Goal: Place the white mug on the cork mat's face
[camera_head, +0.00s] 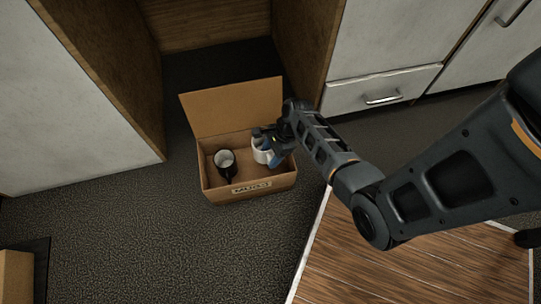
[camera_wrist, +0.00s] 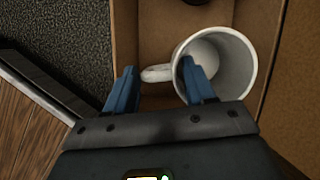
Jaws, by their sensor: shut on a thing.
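The white mug (camera_head: 261,152) is in the right part of an open cardboard box (camera_head: 222,193) on the dark floor. In the wrist view the mug (camera_wrist: 238,70) has its open mouth toward the camera and its handle pointing left. My gripper (camera_wrist: 160,90) has one blue finger inside the mug and the other outside, with the handle and near wall between them; it is shut on the mug. In the head view my gripper (camera_head: 272,143) reaches into the box and partly hides the mug. I cannot make out a cork mat in either view.
A dark mug (camera_head: 225,163) with a pale inside stands in the box's left part. The box's flap (camera_head: 235,105) stands up at the back. Wooden cabinet panels are behind and left, a white drawer (camera_head: 381,92) behind right. A wood-plank surface (camera_head: 385,270) lies lower right.

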